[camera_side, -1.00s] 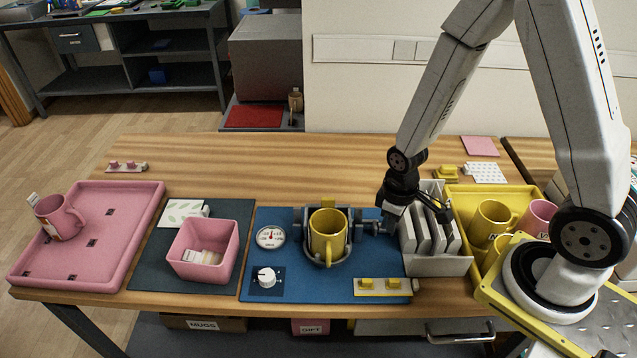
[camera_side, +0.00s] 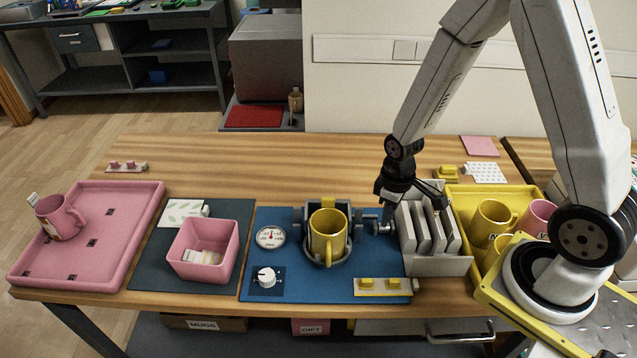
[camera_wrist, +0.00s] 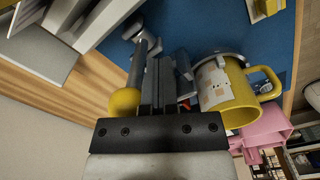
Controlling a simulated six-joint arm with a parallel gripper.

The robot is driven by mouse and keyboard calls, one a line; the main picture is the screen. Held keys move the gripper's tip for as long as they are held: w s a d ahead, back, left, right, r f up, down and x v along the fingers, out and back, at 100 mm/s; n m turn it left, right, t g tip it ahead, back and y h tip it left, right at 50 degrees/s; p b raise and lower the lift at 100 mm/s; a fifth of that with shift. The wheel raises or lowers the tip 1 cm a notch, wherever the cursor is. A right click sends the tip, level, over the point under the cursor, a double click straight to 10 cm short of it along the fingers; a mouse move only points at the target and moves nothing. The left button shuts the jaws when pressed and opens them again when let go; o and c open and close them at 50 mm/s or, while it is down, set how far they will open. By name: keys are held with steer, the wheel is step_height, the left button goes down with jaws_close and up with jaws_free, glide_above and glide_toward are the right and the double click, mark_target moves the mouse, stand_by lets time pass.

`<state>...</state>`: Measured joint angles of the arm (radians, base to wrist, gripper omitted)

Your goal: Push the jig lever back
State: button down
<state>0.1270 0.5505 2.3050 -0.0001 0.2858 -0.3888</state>
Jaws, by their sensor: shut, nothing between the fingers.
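A yellow mug (camera_side: 327,238) stands upright in the grey jig (camera_side: 301,232) on the blue mat; in the wrist view the mug (camera_wrist: 225,98) shows a printed picture. The jig lever (camera_wrist: 141,72) is a grey rod with a yellow ball end (camera_wrist: 124,102), seen beside my fingers in the wrist view. In the side view my gripper largely hides the lever, and its ball cannot be made out. My gripper (camera_side: 386,226) is shut and empty, to the right of the jig. In the wrist view its fingers (camera_wrist: 157,72) lie close beside the lever; contact cannot be told.
A light rack of grey plates (camera_side: 428,235) stands close to the right of my gripper, before a yellow tray of mugs (camera_side: 535,197). A pink box (camera_side: 204,250) and a pink tray (camera_side: 90,236) are at left. The wooden table behind the jig (camera_side: 250,165) is clear.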

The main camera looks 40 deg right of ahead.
steer(key=shift+w+d, duration=1.45)
steer(key=shift+r, duration=0.1)
steer(key=shift+s+a+r, duration=0.15)
steer(key=shift+r, duration=1)
steer(key=shift+s+a+r, duration=0.15)
steer(key=shift+r, duration=0.95)
steer(key=shift+s+a+r, duration=0.15)
steer(key=shift+r, duration=1)
steer(key=shift+a+r, duration=0.1)
steer(key=s+a+r+m+t, duration=0.2)
steer(key=s+a+r+m, duration=0.1)
steer(key=s+a+r, duration=0.1)
steer(key=shift+s+a+r+t, duration=0.3)
steer(key=shift+s+a, duration=0.25)
steer(key=shift+a, duration=0.35)
steer(key=shift+f, duration=0.1)
